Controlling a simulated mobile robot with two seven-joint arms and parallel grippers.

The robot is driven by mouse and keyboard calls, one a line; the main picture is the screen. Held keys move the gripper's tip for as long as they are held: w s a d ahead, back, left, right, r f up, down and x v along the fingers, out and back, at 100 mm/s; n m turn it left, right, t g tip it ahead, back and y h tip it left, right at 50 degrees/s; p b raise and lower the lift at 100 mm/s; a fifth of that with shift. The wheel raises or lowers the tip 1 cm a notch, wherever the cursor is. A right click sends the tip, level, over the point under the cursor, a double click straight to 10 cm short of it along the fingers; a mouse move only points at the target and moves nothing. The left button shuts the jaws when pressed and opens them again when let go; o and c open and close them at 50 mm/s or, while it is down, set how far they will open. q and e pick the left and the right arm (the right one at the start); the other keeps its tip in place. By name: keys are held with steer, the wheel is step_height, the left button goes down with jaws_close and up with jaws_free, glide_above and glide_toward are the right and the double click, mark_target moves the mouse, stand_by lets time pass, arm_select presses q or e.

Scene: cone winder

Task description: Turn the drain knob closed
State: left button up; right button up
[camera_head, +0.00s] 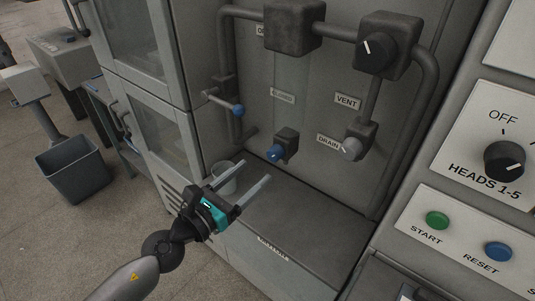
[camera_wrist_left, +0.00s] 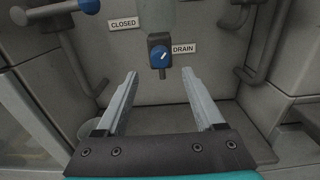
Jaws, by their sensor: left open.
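The drain knob, a small blue knob (camera_head: 275,153) on a dark block, sits low on the back panel in the head view. In the left wrist view the blue knob (camera_wrist_left: 160,57) faces me, just left of the DRAIN label (camera_wrist_left: 184,48). Its white mark slants up to the right. My left gripper (camera_head: 254,171) is open and empty, a little in front of the knob and apart from it. In the left wrist view the knob shows just beyond and between the open fingertips (camera_wrist_left: 159,73). My right gripper is not in view.
A blue-ended lever (camera_head: 238,110) stands out left of the knob, under pipework. A CLOSED label (camera_head: 283,96) is above the knob. A grey knob (camera_head: 351,148) is right of it. A pale cup (camera_head: 224,178) stands by the fingers. A control panel (camera_head: 462,240) flanks the right.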

mark_target(271, 157)
arm_select(q)
steer(key=shift+x, duration=3.2)
steer(key=shift+c, duration=0.2)
jaws_close()
